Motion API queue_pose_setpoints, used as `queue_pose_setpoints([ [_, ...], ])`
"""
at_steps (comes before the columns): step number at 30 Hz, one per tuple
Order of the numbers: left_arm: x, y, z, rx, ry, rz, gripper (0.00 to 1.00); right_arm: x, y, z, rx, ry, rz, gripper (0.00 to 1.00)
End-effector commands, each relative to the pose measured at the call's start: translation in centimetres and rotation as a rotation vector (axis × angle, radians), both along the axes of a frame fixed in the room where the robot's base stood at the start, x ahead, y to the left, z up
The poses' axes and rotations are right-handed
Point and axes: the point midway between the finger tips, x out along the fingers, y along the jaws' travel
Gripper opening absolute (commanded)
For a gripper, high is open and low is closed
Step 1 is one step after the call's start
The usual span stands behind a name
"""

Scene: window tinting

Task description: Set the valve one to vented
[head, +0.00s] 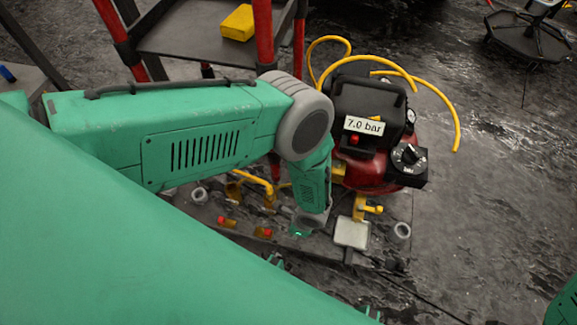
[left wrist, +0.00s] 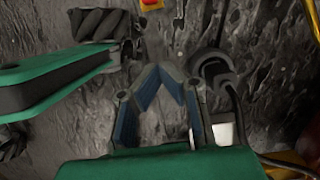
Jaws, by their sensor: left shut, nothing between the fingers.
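Yellow valve-like fittings (head: 258,182) stand on the low dark board beside the compressor, partly behind my left arm. Another yellow fitting (head: 367,207) stands farther right, by a pale square pad (head: 351,233). I cannot tell which is valve one or how it is set. Small red-and-yellow pieces (head: 227,221) lie on the board; one shows at the top of the left wrist view (left wrist: 151,4). My left gripper (left wrist: 163,72) is shut and empty, its fingertips together above the dark surface. In the head view it points down, mostly hidden by its wrist. My right gripper is out of view.
A red and black compressor (head: 368,108) labelled "7.0 bar" has a black knob (head: 408,155) and stands right of my left arm. A yellow hose (head: 440,95) curls behind it. A red-legged stand (head: 195,35) is at the back. The floor at right is mostly clear.

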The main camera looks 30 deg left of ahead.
Motion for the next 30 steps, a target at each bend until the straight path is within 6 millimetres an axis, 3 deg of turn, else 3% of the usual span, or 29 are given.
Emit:
queue_pose_setpoints([
  [3, -0.2, 0.6, -3.0, 0.000, 0.001, 0.003, 0.00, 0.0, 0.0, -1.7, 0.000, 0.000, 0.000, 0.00],
  [11, -0.6, 1.9, -8.4, 0.000, 0.001, 0.003, 0.00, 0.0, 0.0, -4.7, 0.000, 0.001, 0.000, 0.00],
  [18, -1.2, 5.0, -7.8, 0.002, -0.001, 0.001, 0.00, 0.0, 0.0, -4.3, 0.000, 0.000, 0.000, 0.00],
  [30, -1.4, 5.8, -7.8, 0.001, 0.000, 0.001, 0.00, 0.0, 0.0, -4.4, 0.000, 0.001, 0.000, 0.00],
])
